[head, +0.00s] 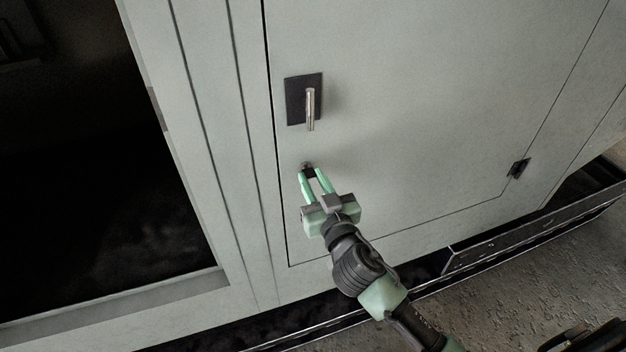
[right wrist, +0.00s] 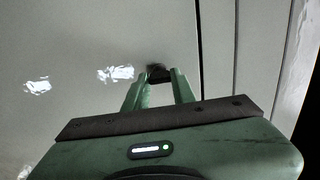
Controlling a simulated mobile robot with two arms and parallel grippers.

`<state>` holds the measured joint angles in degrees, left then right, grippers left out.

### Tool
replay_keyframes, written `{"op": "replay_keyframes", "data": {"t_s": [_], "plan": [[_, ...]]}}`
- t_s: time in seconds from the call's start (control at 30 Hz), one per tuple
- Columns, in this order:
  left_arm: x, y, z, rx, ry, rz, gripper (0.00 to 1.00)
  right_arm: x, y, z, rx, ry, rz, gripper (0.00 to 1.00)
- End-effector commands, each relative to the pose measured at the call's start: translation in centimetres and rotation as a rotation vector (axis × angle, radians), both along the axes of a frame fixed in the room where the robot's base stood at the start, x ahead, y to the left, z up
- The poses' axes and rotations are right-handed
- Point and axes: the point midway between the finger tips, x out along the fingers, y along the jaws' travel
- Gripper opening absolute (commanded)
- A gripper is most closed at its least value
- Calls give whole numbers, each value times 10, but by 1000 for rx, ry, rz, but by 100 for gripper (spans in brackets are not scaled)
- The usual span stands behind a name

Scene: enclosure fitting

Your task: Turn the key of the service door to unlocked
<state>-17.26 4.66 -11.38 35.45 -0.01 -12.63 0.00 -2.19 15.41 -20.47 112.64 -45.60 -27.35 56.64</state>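The service door (head: 420,120) is a pale grey panel, closed, filling the middle of the head view. Its key (head: 308,172) is a small dark piece at a lock below the door handle, near the door's left edge. My right gripper (head: 311,175) reaches it from below, with its pale green fingers on either side of the key. In the right wrist view the dark key (right wrist: 158,73) fills the gap between the fingertips (right wrist: 161,78). The fingers hide part of the key, and its turn angle is hard to read. My left gripper is not in view.
A metal lever handle (head: 310,108) on a dark plate sticks out just above the key. A dark hinge (head: 518,168) sits at the door's right. A dark opening (head: 80,190) lies left of the frame post. A metal rail (head: 530,230) runs along the bottom above rough ground.

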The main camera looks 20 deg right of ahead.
Motion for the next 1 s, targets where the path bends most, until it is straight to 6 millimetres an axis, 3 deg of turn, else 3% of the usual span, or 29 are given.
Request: {"op": "replay_keyframes", "data": {"t_s": [0.47,1.0], "plan": [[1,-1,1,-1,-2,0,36,0,0,0,-105,-5,1,0],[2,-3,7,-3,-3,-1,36,0,1,1,-583,-21,1,0]]}}
